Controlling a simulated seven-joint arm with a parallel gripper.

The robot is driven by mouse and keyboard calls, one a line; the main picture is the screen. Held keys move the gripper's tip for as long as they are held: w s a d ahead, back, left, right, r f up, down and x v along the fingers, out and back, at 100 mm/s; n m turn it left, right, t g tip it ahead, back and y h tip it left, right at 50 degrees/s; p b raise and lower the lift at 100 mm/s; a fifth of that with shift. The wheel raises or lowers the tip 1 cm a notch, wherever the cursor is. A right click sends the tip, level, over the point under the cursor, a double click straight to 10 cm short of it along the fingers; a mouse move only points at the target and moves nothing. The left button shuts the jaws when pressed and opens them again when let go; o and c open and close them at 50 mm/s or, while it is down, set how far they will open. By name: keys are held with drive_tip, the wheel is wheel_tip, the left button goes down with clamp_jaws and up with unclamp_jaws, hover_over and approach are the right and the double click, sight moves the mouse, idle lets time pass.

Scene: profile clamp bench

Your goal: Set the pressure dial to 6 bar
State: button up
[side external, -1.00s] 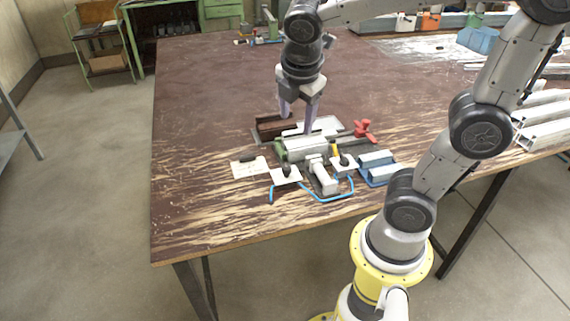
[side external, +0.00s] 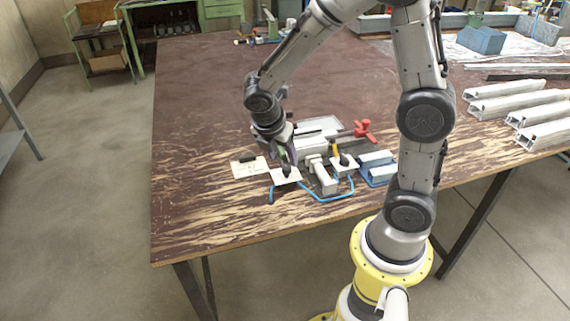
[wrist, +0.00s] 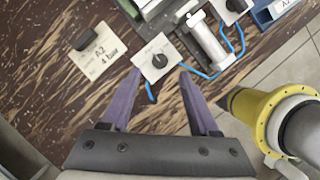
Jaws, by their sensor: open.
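A white plate with a black dial knob (wrist: 159,61) lies near the table's front edge, with small marks around the knob too fine to read. In the side view the plate (side external: 285,177) is partly covered by my gripper. My gripper (wrist: 161,73) is open and empty, its purple fingers pointing at the plate, one tip to each side of the knob. In the side view my gripper (side external: 287,163) is low over this plate; I cannot tell if it touches. A second white plate with a black knob (wrist: 234,7) lies to the right, beyond a grey cylinder (wrist: 209,42).
A card (wrist: 99,53) reading "A2 4 bar" lies left of the dial plate, a black block on it. Blue hose (side external: 325,197) runs along the front. The table's left is clear.

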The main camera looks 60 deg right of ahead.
sight(286, 168)
drive_tip(key=shift+x, duration=2.45)
clamp_jaws()
